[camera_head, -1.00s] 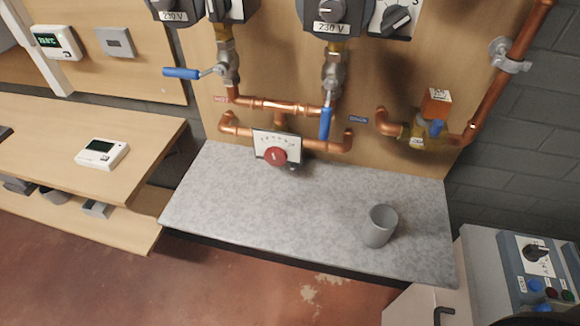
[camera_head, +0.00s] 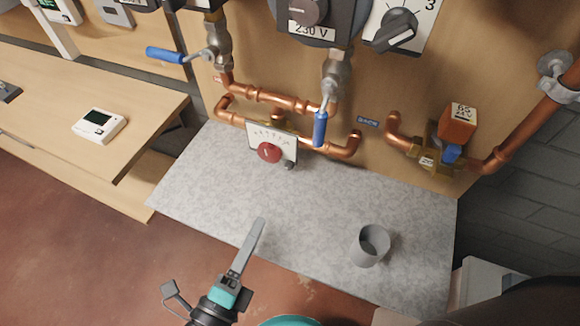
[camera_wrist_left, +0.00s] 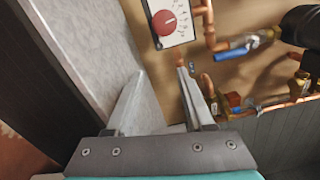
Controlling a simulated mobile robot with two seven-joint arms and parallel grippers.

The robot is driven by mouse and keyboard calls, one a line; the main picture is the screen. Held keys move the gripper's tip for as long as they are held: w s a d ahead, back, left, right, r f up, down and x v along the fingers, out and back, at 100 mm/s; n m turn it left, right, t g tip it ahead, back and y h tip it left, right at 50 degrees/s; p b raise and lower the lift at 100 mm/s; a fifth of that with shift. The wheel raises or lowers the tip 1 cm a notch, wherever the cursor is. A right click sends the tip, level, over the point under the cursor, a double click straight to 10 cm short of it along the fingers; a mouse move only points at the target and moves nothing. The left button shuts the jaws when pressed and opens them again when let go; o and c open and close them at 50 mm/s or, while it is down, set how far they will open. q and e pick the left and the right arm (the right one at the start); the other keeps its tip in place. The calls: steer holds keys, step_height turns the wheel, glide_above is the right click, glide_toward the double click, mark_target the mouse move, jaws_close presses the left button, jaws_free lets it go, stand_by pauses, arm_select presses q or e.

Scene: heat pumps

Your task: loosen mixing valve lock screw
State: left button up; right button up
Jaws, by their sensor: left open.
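The mixing valve (camera_head: 272,142) is on the copper pipes at the back of the grey shelf, with a white scale plate and red knob (camera_head: 269,152). A small dark part that looks like the lock screw (camera_head: 289,166) is at the plate's lower right. My left gripper (camera_head: 257,228) is above the shelf's front edge, well short of the valve, its fingers overlapping in the head view. In the left wrist view its fingers (camera_wrist_left: 160,76) are apart and empty, and the red knob (camera_wrist_left: 164,22) shows beyond them. My right gripper is not in view.
A grey cup (camera_head: 370,245) stands on the right of the shelf (camera_head: 210,175). A blue-handled valve (camera_head: 320,128) hangs just right of the scale plate. Copper pipes (camera_head: 345,148) run along the back. The shelf between gripper and valve is clear.

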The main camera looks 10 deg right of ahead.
mark_target(288, 168)
arm_select(q)
steer(key=x, duration=1.4)
steer(key=shift+w, duration=0.1)
jaws_close()
